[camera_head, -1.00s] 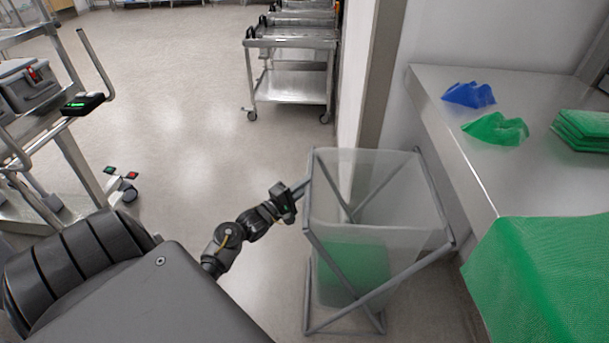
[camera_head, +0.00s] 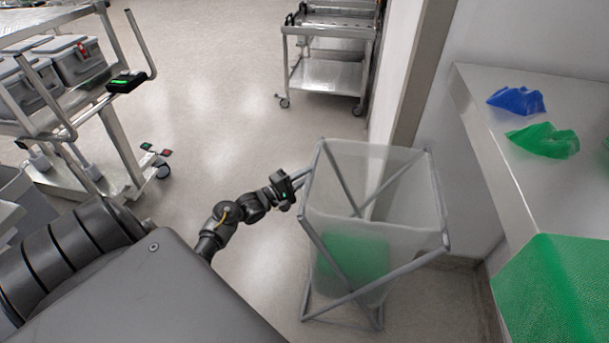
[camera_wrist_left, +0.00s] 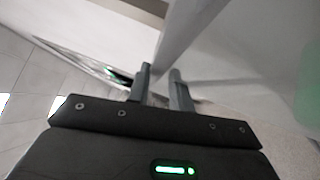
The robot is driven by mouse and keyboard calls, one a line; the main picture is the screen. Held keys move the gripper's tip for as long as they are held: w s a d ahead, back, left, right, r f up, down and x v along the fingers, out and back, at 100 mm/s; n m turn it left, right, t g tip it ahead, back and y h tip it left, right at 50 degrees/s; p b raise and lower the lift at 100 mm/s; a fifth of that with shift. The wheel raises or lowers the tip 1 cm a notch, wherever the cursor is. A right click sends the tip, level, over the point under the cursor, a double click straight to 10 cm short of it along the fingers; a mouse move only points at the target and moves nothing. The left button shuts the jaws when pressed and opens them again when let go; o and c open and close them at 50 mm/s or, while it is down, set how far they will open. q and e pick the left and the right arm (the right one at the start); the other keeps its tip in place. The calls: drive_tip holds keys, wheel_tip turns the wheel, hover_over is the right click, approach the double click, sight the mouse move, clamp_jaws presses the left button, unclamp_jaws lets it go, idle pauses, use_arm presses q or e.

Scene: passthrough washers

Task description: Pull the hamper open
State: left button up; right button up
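The hamper (camera_head: 372,222) is a translucent bag on a grey tube frame, standing upright on the floor in the middle right of the head view. A green bundle (camera_head: 352,258) shows through its lower part. My left gripper (camera_head: 297,183) is at the frame's upper left side. In the left wrist view a grey frame tube (camera_wrist_left: 180,40) runs down between the two close fingers of the gripper (camera_wrist_left: 161,82), which look shut on it. My right gripper is not in view.
A metal table (camera_head: 490,120) with blue cloth (camera_head: 516,100) and green cloth (camera_head: 543,140) stands at the right, beside the wall. A steel cart (camera_head: 325,75) stands at the back. A rack with grey bins (camera_head: 75,60) is at the left. The floor between is open.

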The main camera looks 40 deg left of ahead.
use_arm(q)
drive_tip(key=o, duration=0.3)
drive_tip(key=shift+s+a, duration=0.1)
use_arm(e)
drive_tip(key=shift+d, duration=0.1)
use_arm(q)
drive_tip(key=b+v, duration=0.1)
drive_tip(key=v, duration=0.9)
drive_tip(key=shift+s, duration=0.3)
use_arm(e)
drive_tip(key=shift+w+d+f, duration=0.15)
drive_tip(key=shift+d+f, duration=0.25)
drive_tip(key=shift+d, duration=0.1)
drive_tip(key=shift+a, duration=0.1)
